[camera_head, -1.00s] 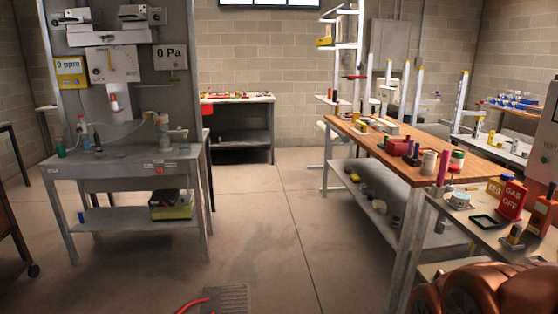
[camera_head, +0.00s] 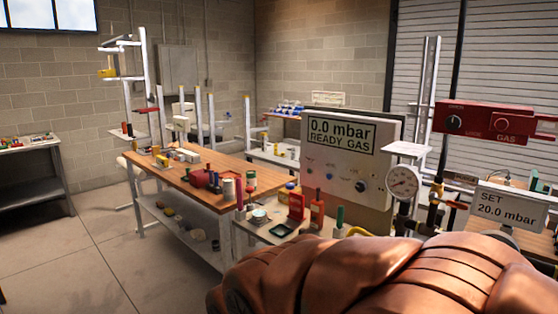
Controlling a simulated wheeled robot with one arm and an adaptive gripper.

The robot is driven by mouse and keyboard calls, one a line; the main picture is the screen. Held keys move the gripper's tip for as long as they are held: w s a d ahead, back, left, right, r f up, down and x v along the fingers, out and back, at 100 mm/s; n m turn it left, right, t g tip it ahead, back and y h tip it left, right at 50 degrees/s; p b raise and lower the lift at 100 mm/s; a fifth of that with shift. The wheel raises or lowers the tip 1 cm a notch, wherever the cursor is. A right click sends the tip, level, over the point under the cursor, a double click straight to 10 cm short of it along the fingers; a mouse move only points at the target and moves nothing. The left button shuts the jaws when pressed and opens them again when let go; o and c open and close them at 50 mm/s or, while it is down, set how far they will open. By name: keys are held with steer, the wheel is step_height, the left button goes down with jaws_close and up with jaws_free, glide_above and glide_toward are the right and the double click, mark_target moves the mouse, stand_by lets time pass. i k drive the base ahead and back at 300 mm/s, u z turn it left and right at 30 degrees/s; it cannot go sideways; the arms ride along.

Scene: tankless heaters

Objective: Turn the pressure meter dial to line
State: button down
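The pressure meter (camera_head: 342,158) is a beige box on the right, with a screen reading "0.0 mbar READY GAS". A dark knob (camera_head: 361,186) with a pale surround is at the lower right of its face, and smaller controls are to its left. The markings around the knob are too small to read, so I cannot tell where it points. My gripper is not in view. The lower right foreground is covered by a rounded copper-coloured shape.
A round gauge (camera_head: 403,182) stands right of the meter. A sign (camera_head: 509,205) reads "SET 20.0 mbar". A red panel (camera_head: 483,122) marked "GAS" is above it. A wooden-topped bench (camera_head: 180,178) with small items stands left of centre. Open floor (camera_head: 75,265) lies at lower left.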

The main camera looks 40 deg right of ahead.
mark_target(360, 186)
steer(key=z, duration=1.65)
steer(key=k, duration=0.5)
steer(key=z, duration=0.65)
steer(key=i, duration=0.8)
steer(key=u, duration=2)
